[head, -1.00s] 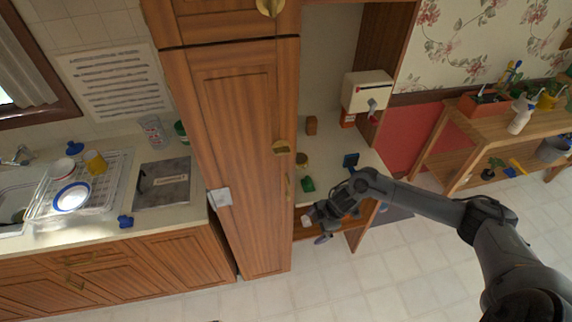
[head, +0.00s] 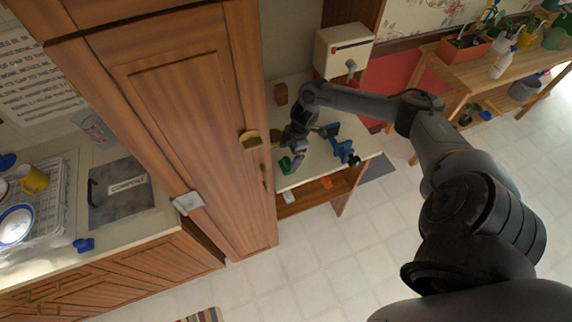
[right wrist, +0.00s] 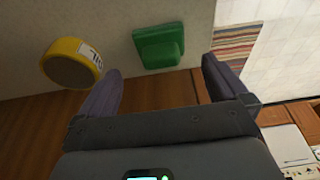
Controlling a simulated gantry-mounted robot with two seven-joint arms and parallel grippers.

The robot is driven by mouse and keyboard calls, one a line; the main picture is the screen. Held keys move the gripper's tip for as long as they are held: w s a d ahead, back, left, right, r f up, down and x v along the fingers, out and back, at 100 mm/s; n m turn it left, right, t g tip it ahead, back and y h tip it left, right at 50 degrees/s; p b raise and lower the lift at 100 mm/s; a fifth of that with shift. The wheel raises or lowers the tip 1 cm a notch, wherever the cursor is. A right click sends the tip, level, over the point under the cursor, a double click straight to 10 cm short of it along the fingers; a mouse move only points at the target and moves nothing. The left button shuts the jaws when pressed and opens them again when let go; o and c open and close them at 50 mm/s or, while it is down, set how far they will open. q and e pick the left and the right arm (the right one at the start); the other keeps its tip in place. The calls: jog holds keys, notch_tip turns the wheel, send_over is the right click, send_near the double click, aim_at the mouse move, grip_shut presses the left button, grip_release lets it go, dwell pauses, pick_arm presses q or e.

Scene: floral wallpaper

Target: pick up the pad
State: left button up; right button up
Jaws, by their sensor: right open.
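The pad appears to be the green block (right wrist: 158,46) with a raised part, lying on the pale counter in the right wrist view. In the head view the green pad (head: 285,165) is near the counter's front edge, partly covered by my gripper. My right gripper (right wrist: 161,68) is open and empty. Its fingers stand apart on either side of the pad in the picture, with the pad just past the fingertips. In the head view my right gripper (head: 292,160) is right by the pad; I cannot tell whether they touch. My left gripper is not in view.
A blue object (head: 342,148) and a brown block (head: 281,94) are on the same counter. A tall wooden cabinet (head: 190,110) stands close on the left.

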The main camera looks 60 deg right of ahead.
aim_at(287, 160)
jog(key=shift+w+f, duration=0.15)
jog(key=shift+f, duration=0.25)
jog(key=x, duration=0.4)
jog(key=shift+a, duration=0.15)
jog(key=shift+a+f, duration=0.1)
jog(key=shift+f, duration=0.45)
jog(key=c, duration=1.1)
jog(key=shift+r, duration=0.2)
